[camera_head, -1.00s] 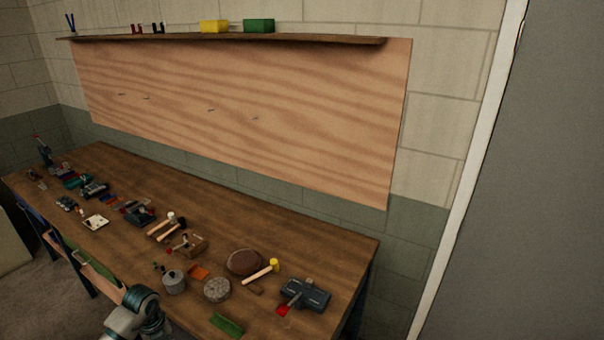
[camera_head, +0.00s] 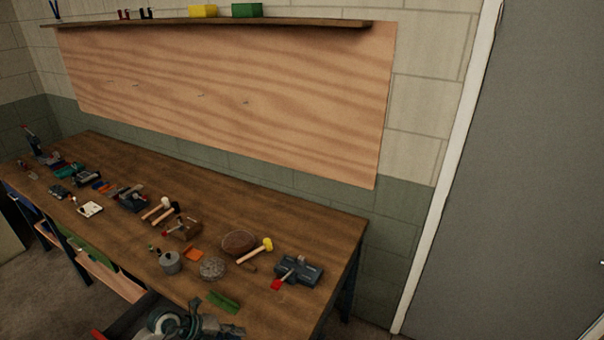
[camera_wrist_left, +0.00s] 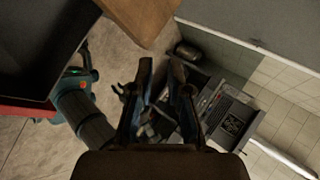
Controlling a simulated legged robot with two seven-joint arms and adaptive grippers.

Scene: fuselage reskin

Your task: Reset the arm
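My left arm (camera_head: 185,322) shows at the bottom edge of the head view, in front of the workbench; its fingertips cannot be made out there. In the left wrist view my left gripper (camera_wrist_left: 162,64) has its two dark fingers apart, with a gap between them and nothing held. The floor and some dark items show beyond the fingers. My right gripper is in neither view.
A wooden workbench (camera_head: 310,230) carries many tools, including a yellow-headed mallet (camera_head: 255,250) and a grey vise (camera_head: 299,270). A dark, red-edged container (camera_head: 135,318) stands in front of it. A shelf (camera_head: 290,22) hangs above; a grey door (camera_head: 510,180) is at right.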

